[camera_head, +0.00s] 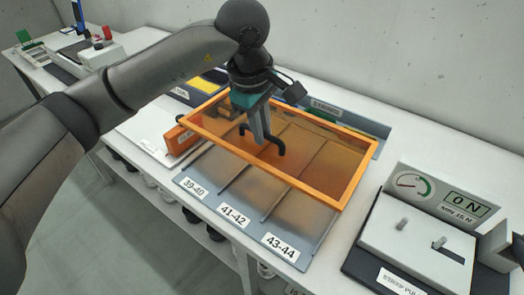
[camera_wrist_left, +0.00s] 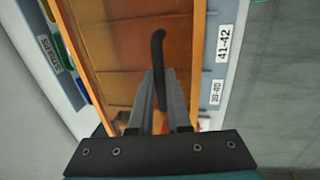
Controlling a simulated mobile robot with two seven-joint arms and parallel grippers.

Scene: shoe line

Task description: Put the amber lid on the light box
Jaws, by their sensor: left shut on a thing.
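The amber lid (camera_head: 330,158) is a see-through amber panel in an orange frame with a black handle (camera_head: 270,147). My left gripper (camera_head: 262,142) points down at the lid's middle and is shut on the handle. The handle also shows between the fingers in the left wrist view (camera_wrist_left: 158,60). Under the lid is a grey tray (camera_head: 215,168) with dividers and front labels 39-40, 41-42 and 43-44. The lid overlaps its back part, and the labelled front strip is uncovered. I cannot tell whether they touch. I cannot identify the light box for certain.
A small orange block (camera_head: 180,138) stands at the lid's left end. A grey device (camera_head: 420,240) with a dial and an ON sign stands at the right. A wall runs behind the table. Shoes sit on a shelf below. A second table (camera_head: 85,50) is at the far left.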

